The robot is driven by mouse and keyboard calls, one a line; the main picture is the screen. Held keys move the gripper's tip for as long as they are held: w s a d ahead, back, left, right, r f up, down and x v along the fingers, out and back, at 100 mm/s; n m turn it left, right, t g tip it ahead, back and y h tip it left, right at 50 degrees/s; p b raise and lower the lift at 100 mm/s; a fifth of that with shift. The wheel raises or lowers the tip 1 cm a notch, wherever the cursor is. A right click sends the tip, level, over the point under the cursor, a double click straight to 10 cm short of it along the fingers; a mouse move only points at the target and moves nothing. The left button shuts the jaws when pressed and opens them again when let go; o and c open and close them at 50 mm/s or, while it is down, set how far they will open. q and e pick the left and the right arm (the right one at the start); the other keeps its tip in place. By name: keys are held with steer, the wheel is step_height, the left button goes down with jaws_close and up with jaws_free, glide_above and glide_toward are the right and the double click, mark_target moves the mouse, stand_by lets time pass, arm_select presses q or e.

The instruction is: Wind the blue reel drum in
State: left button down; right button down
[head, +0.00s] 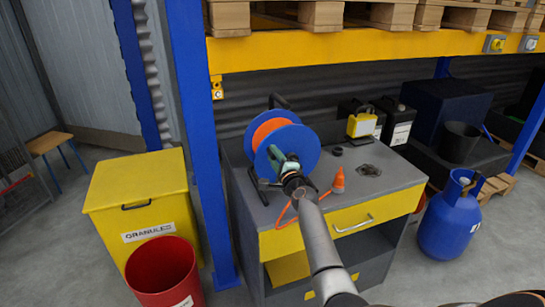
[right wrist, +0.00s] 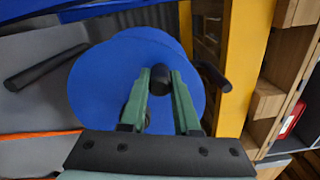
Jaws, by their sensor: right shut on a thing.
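The blue reel drum (head: 304,143) stands in a black frame on the grey top of a workbench, with orange line (head: 267,130) wound between its discs. In the right wrist view the blue disc (right wrist: 105,85) faces me. My right gripper (head: 279,157) is in front of the drum's face. Its green fingers (right wrist: 160,85) are shut on a black knob (right wrist: 160,77) at the drum's face. The knob is hidden behind the gripper in the head view. My left gripper is not in view.
A yellow granules bin (head: 135,185), red bucket (head: 162,270) and blue cylinder (head: 449,222) stand around.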

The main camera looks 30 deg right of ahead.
steer(key=shift+r, duration=0.1)
stand_by(0.4)
steer(key=c, duration=0.6)
jaws_free()
steer(key=shift+c, duration=0.2)
steer(key=shift+d, duration=0.1)
steer(key=shift+s, duration=0.1)
steer(key=shift+s+p, duration=0.15)
steer(key=shift+p, duration=0.15)
steer(key=p+v, duration=0.5)
steer(key=v, duration=0.7)
